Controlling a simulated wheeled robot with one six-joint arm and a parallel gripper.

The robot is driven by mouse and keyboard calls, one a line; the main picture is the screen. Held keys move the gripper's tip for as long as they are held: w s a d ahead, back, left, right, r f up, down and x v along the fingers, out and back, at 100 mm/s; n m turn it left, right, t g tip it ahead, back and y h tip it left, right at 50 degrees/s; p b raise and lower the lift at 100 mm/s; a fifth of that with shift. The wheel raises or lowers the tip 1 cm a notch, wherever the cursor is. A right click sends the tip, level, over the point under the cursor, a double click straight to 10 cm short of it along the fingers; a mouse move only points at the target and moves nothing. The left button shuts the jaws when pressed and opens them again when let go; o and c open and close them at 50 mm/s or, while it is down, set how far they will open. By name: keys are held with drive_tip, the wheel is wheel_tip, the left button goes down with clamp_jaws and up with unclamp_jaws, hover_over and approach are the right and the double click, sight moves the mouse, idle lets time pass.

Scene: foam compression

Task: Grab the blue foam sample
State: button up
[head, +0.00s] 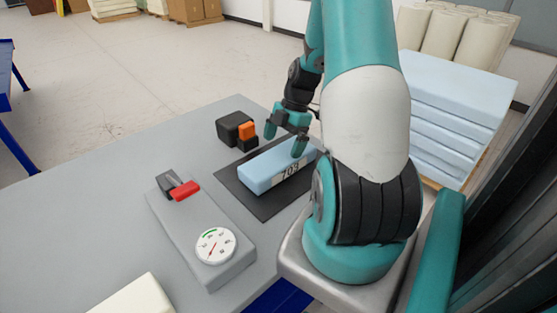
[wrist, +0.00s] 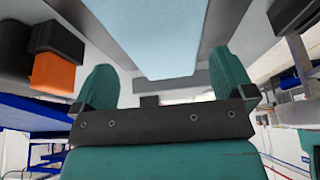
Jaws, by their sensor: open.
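The blue foam sample (head: 268,170) is a light blue block with a white label reading 703. It lies on a dark mat (head: 262,205) on the grey table. My gripper (head: 285,139) is open, with its teal fingertips just above and beside the block in the head view. In the wrist view, the pale blue block (wrist: 163,35) fills the top middle, between and beyond the two teal fingers of my gripper (wrist: 165,88). I cannot tell whether a finger touches the block. Part of my gripper hides a little of its far edge.
A black and orange device (head: 238,131) stands just behind the block; it also shows in the wrist view (wrist: 55,72). A grey gauge device (head: 215,245) with a red lever sits front left. A cream block (head: 130,298) lies at the near edge. The table's left side is clear.

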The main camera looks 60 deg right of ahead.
sight(280, 156)
drive_tip(key=shift+d+p+x, duration=0.1)
drive_tip(key=shift+p+x, duration=0.35)
drive_tip(key=shift+x, duration=1)
drive_tip(key=shift+d+p+x, duration=0.15)
drive_tip(key=shift+p+x, duration=0.3)
drive_tip(key=shift+x, duration=1)
drive_tip(key=shift+s+f, duration=0.15)
drive_tip(key=c, duration=0.5)
